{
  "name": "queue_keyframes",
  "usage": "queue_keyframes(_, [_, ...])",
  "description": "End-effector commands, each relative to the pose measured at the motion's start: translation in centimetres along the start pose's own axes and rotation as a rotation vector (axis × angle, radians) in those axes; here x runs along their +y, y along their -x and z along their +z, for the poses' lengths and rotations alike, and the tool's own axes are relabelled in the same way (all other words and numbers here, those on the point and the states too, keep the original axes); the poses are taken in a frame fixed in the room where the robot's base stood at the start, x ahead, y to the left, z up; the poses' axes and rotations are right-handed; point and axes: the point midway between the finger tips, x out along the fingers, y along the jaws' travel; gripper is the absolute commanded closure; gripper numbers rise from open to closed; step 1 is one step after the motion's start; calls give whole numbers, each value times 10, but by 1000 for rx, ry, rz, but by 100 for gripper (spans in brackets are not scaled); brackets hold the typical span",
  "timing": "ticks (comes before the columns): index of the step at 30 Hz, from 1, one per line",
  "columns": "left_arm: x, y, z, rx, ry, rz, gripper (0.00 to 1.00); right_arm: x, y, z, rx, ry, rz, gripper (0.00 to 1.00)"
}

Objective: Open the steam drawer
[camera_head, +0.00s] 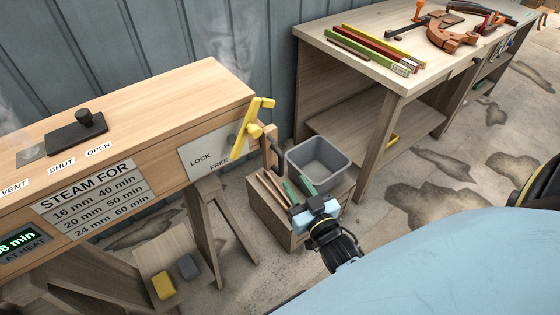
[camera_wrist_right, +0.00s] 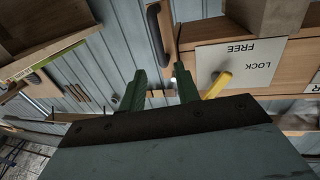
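The long wooden steam box (camera_head: 150,90) stands at left, with its narrow end towards the middle. A yellow lever (camera_head: 262,108) stands tilted at that end, by a white LOCK/FREE plate (camera_head: 205,152). A dark curved handle (camera_head: 276,155) sits on the wooden end piece just below it; the handle (camera_wrist_right: 157,32) and lever (camera_wrist_right: 219,84) also show in the right wrist view. My right gripper (camera_head: 299,188) is below and right of the handle, apart from it. Its green fingers (camera_wrist_right: 160,88) are spread with nothing held between them. My left gripper is out of view.
A grey bin (camera_head: 318,160) and wooden sticks stand on a low crate (camera_head: 265,215) behind my right gripper. A workbench (camera_head: 390,75) with clamps and coloured bars is at upper right. A black sliding knob (camera_head: 84,118) sits on the box top near SHUT and OPEN labels.

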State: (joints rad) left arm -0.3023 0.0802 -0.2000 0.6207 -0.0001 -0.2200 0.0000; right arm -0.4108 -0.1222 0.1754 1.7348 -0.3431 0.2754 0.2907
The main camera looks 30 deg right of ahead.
Motion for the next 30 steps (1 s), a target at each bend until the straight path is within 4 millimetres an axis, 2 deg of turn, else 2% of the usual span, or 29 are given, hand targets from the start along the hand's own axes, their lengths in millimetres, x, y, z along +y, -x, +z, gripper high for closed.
queue_keyframes(1, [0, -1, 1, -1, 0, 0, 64, 0, -13, -1, 4, 1, 0, 68])
queue_keyframes(6, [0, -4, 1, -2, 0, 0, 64, 0, -49, 0, 3, 0, 0, 68])
queue_keyframes(13, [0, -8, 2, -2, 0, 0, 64, 0, -83, 1, 0, 0, 0, 68])
queue_keyframes(18, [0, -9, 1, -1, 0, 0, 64, 0, -93, 1, -2, 0, 1, 68])
queue_keyframes(26, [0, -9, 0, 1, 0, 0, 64, 0, -94, 1, -3, 0, 0, 68])
queue_keyframes(30, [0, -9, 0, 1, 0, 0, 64, 0, -94, 1, -2, 0, 0, 84])
